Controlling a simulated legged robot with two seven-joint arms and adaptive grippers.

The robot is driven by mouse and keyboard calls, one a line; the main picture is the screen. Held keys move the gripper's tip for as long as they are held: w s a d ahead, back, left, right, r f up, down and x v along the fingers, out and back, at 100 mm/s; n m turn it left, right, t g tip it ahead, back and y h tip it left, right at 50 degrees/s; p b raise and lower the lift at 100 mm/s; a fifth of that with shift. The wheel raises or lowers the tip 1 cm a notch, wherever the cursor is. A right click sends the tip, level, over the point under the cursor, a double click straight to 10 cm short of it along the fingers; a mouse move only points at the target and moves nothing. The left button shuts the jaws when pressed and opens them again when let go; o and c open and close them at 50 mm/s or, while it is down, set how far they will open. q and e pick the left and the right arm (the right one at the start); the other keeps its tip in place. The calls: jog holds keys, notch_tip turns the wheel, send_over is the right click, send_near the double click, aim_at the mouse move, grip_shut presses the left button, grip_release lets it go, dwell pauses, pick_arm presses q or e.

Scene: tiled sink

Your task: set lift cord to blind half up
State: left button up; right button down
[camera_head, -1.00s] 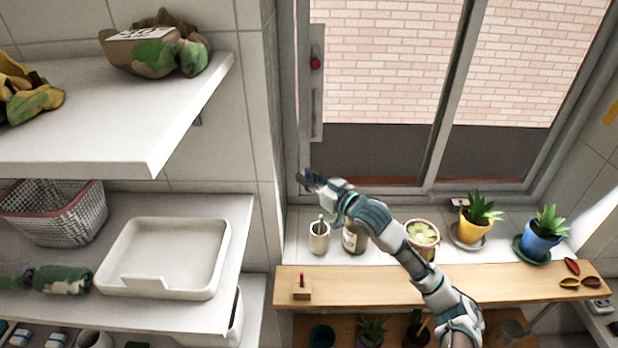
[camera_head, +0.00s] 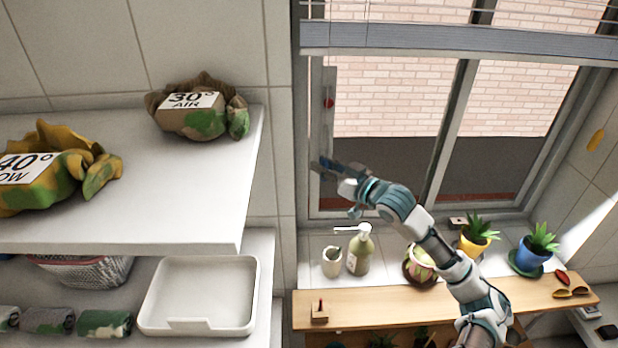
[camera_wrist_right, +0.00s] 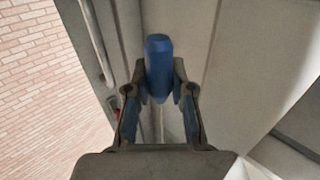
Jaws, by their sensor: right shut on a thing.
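The blind (camera_head: 450,37) hangs across the top of the window, with its slats and grey bottom rail showing above the glass. My right gripper (camera_head: 322,168) is in front of the left window frame, below the blind. In the right wrist view, the fingers of my right gripper (camera_wrist_right: 160,95) are shut on a blue cord pull (camera_wrist_right: 158,65), which stands out beyond the fingertips. The thin lift cord itself cannot be made out clearly. My left gripper is not in view.
A soap bottle (camera_head: 359,252), a cup (camera_head: 332,261) and potted plants (camera_head: 477,235) stand on the sill below my right arm. A wooden shelf (camera_head: 430,300) runs in front. White shelves (camera_head: 215,205) with cloth bundles fill the left. The space before the glass is clear.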

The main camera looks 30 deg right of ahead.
aim_at(324, 159)
notch_tip(324, 159, up, 2)
jog(key=shift+r+y+p, duration=0.25)
jog(key=shift+y+p, duration=0.05)
jog(key=shift+p, duration=0.45)
jog(key=shift+d+r+p, duration=0.2)
jog(key=shift+r+p, duration=0.25)
jog(key=shift+r, duration=0.1)
jog(key=shift+a, duration=0.15)
jog(key=c, duration=1)
grip_release()
jog(key=shift+f, duration=0.1)
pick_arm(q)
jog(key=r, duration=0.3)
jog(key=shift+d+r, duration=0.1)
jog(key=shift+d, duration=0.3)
pick_arm(e)
jog(key=shift+d, duration=0.2)
jog(key=shift+s, duration=0.1)
